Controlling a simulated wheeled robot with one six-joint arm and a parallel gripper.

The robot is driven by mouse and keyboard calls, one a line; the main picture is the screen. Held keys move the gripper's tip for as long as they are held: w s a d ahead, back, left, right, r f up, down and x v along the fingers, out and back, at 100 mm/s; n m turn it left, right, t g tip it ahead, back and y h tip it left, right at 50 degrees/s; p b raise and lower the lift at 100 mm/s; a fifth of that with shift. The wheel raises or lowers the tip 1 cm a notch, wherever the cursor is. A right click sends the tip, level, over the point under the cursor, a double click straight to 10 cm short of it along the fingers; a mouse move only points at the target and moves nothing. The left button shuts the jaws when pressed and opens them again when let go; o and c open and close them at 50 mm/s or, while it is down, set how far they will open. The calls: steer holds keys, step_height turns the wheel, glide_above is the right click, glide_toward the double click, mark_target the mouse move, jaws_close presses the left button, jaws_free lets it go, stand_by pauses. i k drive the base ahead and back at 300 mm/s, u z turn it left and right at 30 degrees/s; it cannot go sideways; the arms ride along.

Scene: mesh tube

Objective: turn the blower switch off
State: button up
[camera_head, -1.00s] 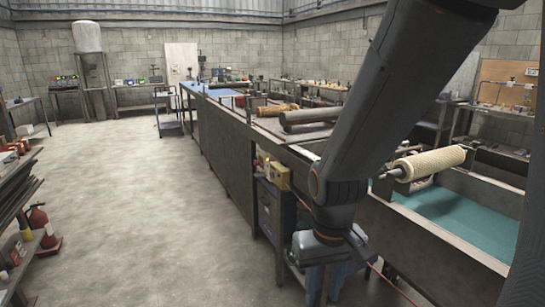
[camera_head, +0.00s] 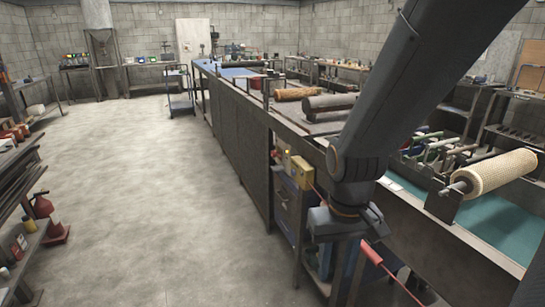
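A small yellow box (camera_head: 299,172) is fixed on the side of the long bench, near its close end. A small lit spot (camera_head: 287,153) shows at its upper left. This may be the blower switch, but no lever position or label can be read. My gripper (camera_head: 343,268) hangs below my wrist, to the right of and nearer than the yellow box, apart from it in the picture. Its fingers are dark and blend with the bench legs behind, so their opening cannot be made out.
The long bench (camera_head: 238,150) runs away from me, with brown rolls on top. A mesh tube (camera_head: 494,174) lies over a teal-lined trough (camera_head: 510,226) at right. A red handle (camera_head: 371,254) is beside my gripper. A fire extinguisher (camera_head: 42,205) stands left. The floor (camera_head: 150,190) between is clear.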

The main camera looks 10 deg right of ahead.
mark_target(274, 153)
steer(key=k, duration=0.6)
steer(key=u, duration=0.6)
steer(key=i, duration=0.95)
steer(key=u, duration=0.45)
steer(key=i, duration=1.1)
steer(key=z, duration=0.95)
steer(key=i, duration=0.85)
steer(key=z, duration=0.8)
